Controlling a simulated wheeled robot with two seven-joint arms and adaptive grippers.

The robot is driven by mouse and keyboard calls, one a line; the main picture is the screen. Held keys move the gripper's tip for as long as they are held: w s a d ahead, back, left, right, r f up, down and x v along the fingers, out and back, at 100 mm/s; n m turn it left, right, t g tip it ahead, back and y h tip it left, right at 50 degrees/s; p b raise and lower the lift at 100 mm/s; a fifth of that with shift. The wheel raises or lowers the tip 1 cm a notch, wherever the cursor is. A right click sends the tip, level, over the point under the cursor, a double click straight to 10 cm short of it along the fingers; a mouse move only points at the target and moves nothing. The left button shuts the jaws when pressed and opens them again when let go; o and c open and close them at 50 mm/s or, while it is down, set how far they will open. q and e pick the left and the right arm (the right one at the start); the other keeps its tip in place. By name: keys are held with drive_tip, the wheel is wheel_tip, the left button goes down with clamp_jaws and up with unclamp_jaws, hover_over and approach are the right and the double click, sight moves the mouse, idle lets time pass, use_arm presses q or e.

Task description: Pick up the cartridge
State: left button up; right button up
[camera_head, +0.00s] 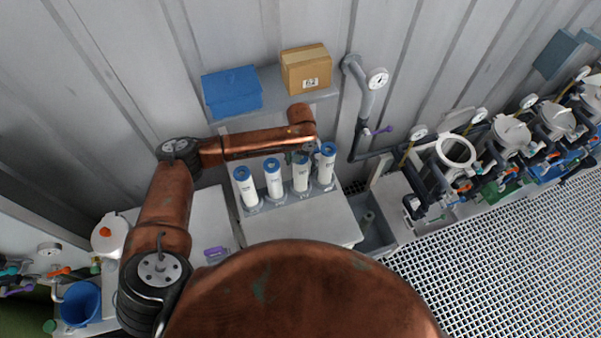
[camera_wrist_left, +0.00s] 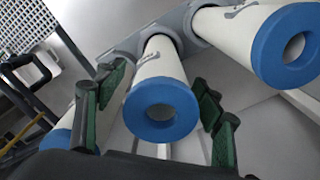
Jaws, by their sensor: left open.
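Several white cartridges with blue ring ends stand in a row in a grey rack (camera_head: 277,202) on a white bench. My left gripper (camera_head: 305,150) is over the right part of the row in the head view, at the third cartridge (camera_head: 301,175) from the left. In the left wrist view, its green-padded fingers (camera_wrist_left: 158,112) are open, one on each side of that cartridge (camera_wrist_left: 161,75). I cannot tell whether they touch it. Neighbouring cartridges show at the right (camera_wrist_left: 245,40) and lower left in the wrist view. My right gripper is not in view.
A shelf behind the row holds a blue box (camera_head: 232,91) and a cardboard box (camera_head: 306,69). A pipe with a gauge (camera_head: 377,78) stands right of it. Lidded vessels (camera_head: 511,132) line the wall at right. A blue bucket (camera_head: 81,303) is at lower left.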

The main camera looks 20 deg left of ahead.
use_arm(q)
drive_tip(key=shift+f, duration=0.9)
drive_tip(key=shift+c, duration=0.2)
clamp_jaws()
